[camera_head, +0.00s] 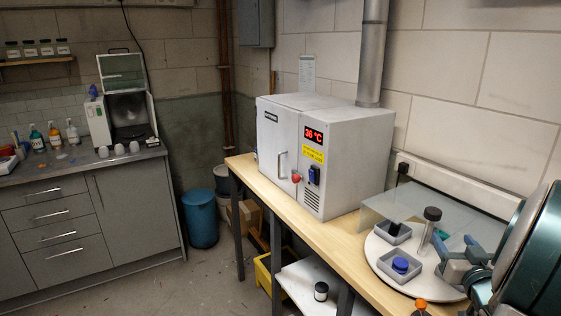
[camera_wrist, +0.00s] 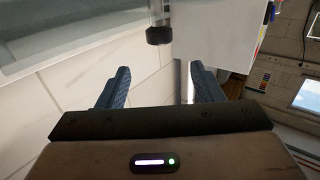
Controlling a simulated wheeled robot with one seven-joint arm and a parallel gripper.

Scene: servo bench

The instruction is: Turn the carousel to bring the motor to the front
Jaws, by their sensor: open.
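The carousel (camera_head: 432,287) is a round pale disc on the wooden bench at the lower right. It bears a grey tray (camera_head: 381,233) with a dark object (camera_head: 394,228), a grey tray (camera_head: 386,273) with a blue round object (camera_head: 400,265), and a tall dark-capped cylinder (camera_head: 431,222). A teal item shows behind, partly hidden. I cannot tell which item is the motor. My gripper (camera_head: 452,262) is over the disc's right part, which my arm partly hides. In the wrist view my gripper (camera_wrist: 159,70) is open and empty, with a dark-capped cylinder (camera_wrist: 158,35) beyond the fingertips.
A clear panel (camera_head: 385,205) stands behind the carousel. A large grey oven (camera_head: 345,155) reading 36 °C stands to its left on the bench. An orange-topped item (camera_head: 421,304) is at the bench's front edge. A dark-lidded jar (camera_head: 321,291) sits on the lower shelf.

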